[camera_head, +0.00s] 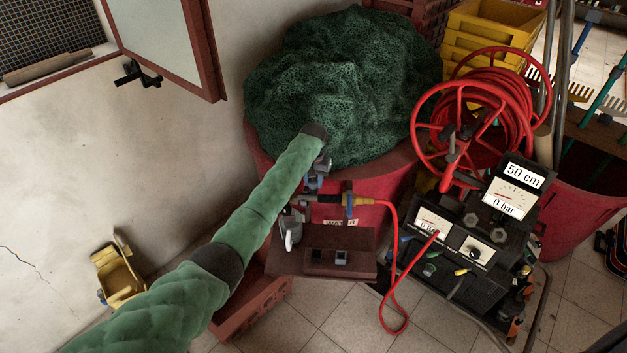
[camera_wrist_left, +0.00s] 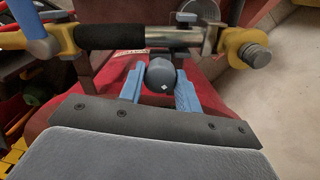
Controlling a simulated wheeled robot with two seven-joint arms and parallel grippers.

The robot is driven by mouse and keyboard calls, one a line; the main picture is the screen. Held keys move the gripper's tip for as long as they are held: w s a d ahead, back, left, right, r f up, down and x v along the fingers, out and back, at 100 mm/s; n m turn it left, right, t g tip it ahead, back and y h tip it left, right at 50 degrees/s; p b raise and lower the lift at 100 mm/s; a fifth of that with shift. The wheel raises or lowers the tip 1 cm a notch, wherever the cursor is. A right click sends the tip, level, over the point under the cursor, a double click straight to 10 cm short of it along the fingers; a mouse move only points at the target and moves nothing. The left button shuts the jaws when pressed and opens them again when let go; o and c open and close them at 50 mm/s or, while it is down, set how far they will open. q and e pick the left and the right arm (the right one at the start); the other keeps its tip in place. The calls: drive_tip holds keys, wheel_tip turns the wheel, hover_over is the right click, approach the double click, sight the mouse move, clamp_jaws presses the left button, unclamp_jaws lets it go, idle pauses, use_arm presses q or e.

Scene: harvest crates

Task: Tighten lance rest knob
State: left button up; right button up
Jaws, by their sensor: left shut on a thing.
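My left gripper (camera_head: 314,182) is at the front of the red tub, beside the lance (camera_head: 330,198); my arm partly hides this spot. In the left wrist view, the gripper's two blue fingers (camera_wrist_left: 160,92) are shut on a dark rounded knob (camera_wrist_left: 161,74) with a small white mark. The knob sits just below the lance, which lies across the view with a black grip (camera_wrist_left: 110,37), a metal tube and yellow end parts. A dark bracket, the lance rest (camera_wrist_left: 172,43), shows partly behind the knob. My right gripper is not in view.
A red tub (camera_head: 400,168) holds a dark green netted heap (camera_head: 340,85). A dark red shelf (camera_head: 358,240) lies below the lance. A red hose (camera_head: 395,270) runs from the lance to a gauge cart (camera_head: 450,262). A hose reel (camera_head: 425,130) stands right. An open window (camera_head: 165,45) hangs upper left.

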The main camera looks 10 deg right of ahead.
use_arm(q)
drive_tip(key=m, duration=0.3)
drive_tip(key=shift+r+m, duration=0.1)
drive_tip(key=shift+m, duration=0.3)
drive_tip(key=m, duration=0.2)
drive_tip(key=shift+w+m, duration=0.1)
drive_tip(key=shift+m, duration=0.3)
drive_tip(key=m, duration=0.2)
drive_tip(key=shift+m, duration=0.3)
drive_tip(key=m, duration=0.2)
drive_tip(key=shift+m+b, duration=0.3)
drive_tip(key=shift+m, duration=0.9)
drive_tip(key=shift+r+m, duration=0.1)
drive_tip(key=shift+m, duration=0.3)
drive_tip(key=shift+b, duration=0.3)
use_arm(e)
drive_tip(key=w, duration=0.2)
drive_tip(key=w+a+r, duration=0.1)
use_arm(q)
drive_tip(key=shift+m, duration=0.3)
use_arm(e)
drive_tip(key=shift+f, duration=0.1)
use_arm(q)
drive_tip(key=shift+w, duration=0.1)
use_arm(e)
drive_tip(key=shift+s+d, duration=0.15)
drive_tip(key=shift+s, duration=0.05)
